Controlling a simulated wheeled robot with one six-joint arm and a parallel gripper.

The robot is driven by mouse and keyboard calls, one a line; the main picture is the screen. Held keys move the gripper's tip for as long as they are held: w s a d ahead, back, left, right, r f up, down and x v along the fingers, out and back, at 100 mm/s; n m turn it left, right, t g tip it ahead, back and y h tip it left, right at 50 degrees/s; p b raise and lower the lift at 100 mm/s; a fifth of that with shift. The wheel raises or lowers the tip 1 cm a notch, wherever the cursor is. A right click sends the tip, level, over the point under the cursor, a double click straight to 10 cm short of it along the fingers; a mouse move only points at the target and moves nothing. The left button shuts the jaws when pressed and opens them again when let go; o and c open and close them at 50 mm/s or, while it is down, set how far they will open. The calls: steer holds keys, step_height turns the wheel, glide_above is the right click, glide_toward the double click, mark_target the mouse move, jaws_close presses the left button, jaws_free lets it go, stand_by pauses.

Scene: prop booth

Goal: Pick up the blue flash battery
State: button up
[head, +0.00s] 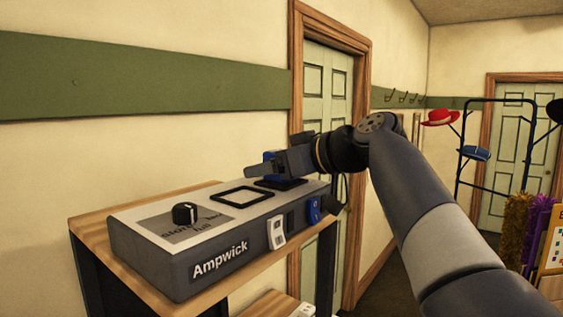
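My gripper (262,168) is above the far right end of a grey and white charger marked "Ampwick" (180,262). A small blue patch (270,155) shows at the fingers; it may be the blue flash battery, but the fingers hide most of it. I cannot tell whether they are closed on it. Below the gripper is a dark square bay (280,183) in the charger's top. A second black-framed bay (242,196) to its left looks empty.
The charger stands on a wooden-topped shelf (92,219). It has a black knob (185,213) on top, and a white switch (277,232) and a blue switch (313,209) on its front. A hat rack (462,150) stands at the right.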

steer(key=shift+s, duration=0.1)
steer(key=c, duration=1.2)
steer(key=shift+c, duration=0.4)
steer(key=shift+r, duration=0.15)
